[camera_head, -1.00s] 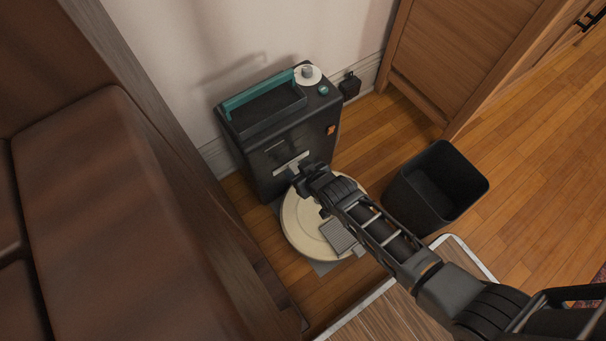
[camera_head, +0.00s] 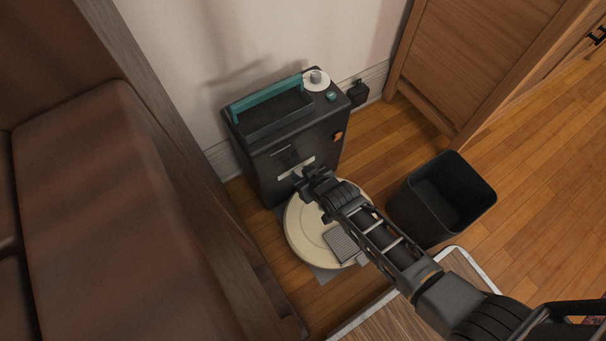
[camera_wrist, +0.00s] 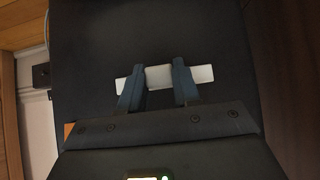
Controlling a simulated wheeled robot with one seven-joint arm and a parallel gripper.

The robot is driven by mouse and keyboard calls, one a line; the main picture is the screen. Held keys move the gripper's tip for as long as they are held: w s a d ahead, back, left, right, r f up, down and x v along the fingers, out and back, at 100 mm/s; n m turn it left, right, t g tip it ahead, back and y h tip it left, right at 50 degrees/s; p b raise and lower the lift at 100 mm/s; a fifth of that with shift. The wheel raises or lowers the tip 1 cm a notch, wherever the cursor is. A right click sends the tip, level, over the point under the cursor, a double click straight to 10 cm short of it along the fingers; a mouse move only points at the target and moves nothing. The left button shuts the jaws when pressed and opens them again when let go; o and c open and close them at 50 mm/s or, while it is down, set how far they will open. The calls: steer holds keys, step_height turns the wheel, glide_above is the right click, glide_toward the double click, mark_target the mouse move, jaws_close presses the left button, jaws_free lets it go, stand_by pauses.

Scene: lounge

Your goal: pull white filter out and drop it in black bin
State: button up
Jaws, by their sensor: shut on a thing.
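The white filter (camera_head: 296,168) shows as a narrow pale strip on the front face of a black machine (camera_head: 318,146) with a teal handle. In the wrist view the filter (camera_wrist: 202,74) lies across the dark front, its ends sticking out past both fingers. My gripper (camera_head: 303,182) is at the machine's front, shut on the filter; the wrist view shows its two fingers (camera_wrist: 159,73) with the strip's middle between them. How far the filter sits inside the machine is hidden. The black bin (camera_head: 412,212) stands open on the floor to the right, and looks empty.
A round cream robot vacuum (camera_head: 300,238) sits on the floor below my gripper. A brown leather sofa (camera_head: 110,200) fills the left. A wooden cabinet (camera_head: 470,60) stands at the back right. Wooden floor (camera_head: 540,140) is clear right of the bin.

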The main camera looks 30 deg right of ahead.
steer(key=shift+c, duration=0.6)
steer(key=shift+s, duration=0.1)
steer(key=s+p, duration=0.4)
steer(key=s, duration=0.8)
steer(key=shift+s, duration=0.15)
stand_by(4.1)
